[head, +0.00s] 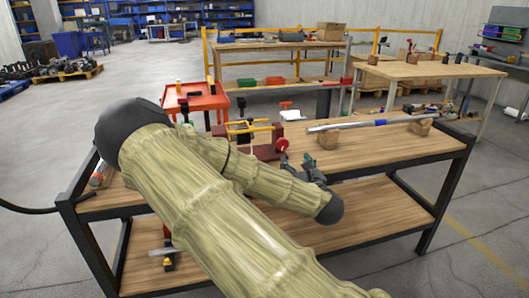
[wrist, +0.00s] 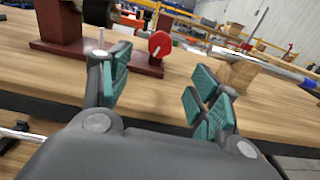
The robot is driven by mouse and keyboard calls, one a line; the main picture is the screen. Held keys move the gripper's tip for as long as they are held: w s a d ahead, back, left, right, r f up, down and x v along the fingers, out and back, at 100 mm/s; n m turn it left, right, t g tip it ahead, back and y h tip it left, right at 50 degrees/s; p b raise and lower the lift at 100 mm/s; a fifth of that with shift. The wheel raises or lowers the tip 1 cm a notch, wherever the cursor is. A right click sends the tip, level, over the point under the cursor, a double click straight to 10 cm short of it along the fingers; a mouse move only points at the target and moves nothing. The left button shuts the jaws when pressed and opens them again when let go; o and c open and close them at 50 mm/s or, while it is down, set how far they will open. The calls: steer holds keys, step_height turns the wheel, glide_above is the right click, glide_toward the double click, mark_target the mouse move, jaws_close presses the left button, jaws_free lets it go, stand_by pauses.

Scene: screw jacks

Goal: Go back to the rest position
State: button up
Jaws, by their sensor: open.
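My gripper (head: 312,172) is at the near side of the wooden workbench (head: 375,153), at the end of my bent arm. In the wrist view my gripper (wrist: 160,95) is open, with teal pads apart and nothing between them. Beyond it is a dark red stand (wrist: 98,58) with a round red knob (wrist: 160,44), apart from the fingers. In the head view the red knob (head: 282,144) shows just beyond my gripper. My arm hides part of the bench top and stand.
A metal rod with a blue band (head: 380,122) rests on wooden blocks (head: 328,139) at the right of the bench. A red cart (head: 195,98) stands behind. More tables (head: 430,70) stand at the back. Open floor (head: 140,75) lies at the back left.

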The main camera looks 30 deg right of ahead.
steer(key=s+a+f+m+g, duration=0.1)
steer(key=s+f+m+g, duration=0.2)
steer(key=s+f+m, duration=0.5)
steer(key=s+a+f+m+g, duration=0.1)
steer(key=s+f+m+g, duration=0.2)
steer(key=f, duration=0.9)
steer(key=s+a+f+m+g, duration=0.1)
steer(key=s+f+m+g, duration=0.2)
steer(key=s+f+m, duration=0.5)
steer(key=s+a+f+m+g, duration=0.35)
steer(key=s+a+f, duration=0.3)
steer(key=f, duration=0.25)
steer(key=s+a+f+m+g+y, duration=0.25)
steer(key=s+a+m, duration=0.25)
steer(key=s+a, duration=0.25)
steer(key=s+a+f+m+g+y, duration=0.2)
steer(key=s+a+f+m, duration=0.2)
steer(key=s+a+m, duration=0.3)
step_height(320, 180, up, 19)
steer(key=a+p, duration=0.1)
steer(key=p, duration=1.7)
steer(key=shift+a+f+n, duration=0.15)
steer(key=shift+f+n, duration=0.05)
steer(key=shift+n, duration=0.25)
